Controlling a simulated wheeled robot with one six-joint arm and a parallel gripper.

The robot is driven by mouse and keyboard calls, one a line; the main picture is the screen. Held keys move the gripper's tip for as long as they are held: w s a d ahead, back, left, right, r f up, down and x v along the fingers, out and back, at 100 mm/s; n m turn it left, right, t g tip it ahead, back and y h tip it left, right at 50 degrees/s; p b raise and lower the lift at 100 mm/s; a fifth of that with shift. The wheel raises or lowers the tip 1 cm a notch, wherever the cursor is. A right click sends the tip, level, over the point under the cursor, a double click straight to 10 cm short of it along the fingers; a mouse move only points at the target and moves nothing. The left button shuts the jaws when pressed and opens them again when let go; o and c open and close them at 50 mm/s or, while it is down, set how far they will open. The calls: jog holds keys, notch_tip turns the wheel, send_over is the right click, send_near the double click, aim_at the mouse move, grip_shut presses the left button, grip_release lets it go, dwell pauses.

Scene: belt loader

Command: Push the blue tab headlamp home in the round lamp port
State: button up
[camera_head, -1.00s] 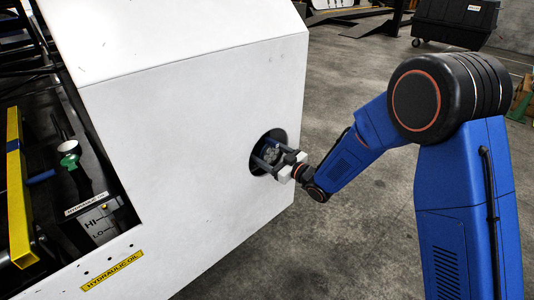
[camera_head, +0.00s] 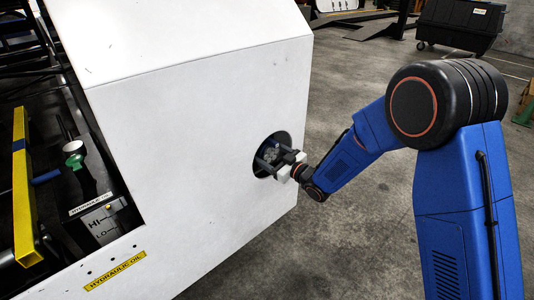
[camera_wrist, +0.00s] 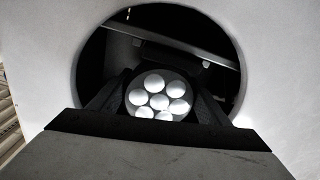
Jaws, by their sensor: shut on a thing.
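The round lamp port (camera_head: 285,138) is a dark circular opening in the white panel; in the wrist view its rim (camera_wrist: 236,60) encircles a dark inside with a metal bar across it. The headlamp (camera_wrist: 160,95), a round dark unit with several bright round lenses, sits in front of or within the opening, in the lower middle of it. It also shows small in the head view (camera_head: 271,154). My gripper (camera_head: 273,160) is shut on the headlamp, one finger on each side, with its fingers at the port. No blue tab can be made out. How deep the lamp sits cannot be told.
The white loader panel (camera_head: 190,130) surrounds the port. A black wheeled bin (camera_head: 460,25) stands far back. Grey floor (camera_head: 350,90) is open at right.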

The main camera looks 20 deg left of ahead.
jog(key=shift+x, duration=0.85)
jog(key=o, duration=1.4)
jog(key=shift+d, duration=0.1)
jog(key=v, duration=1.7)
jog(key=shift+d+r, duration=0.1)
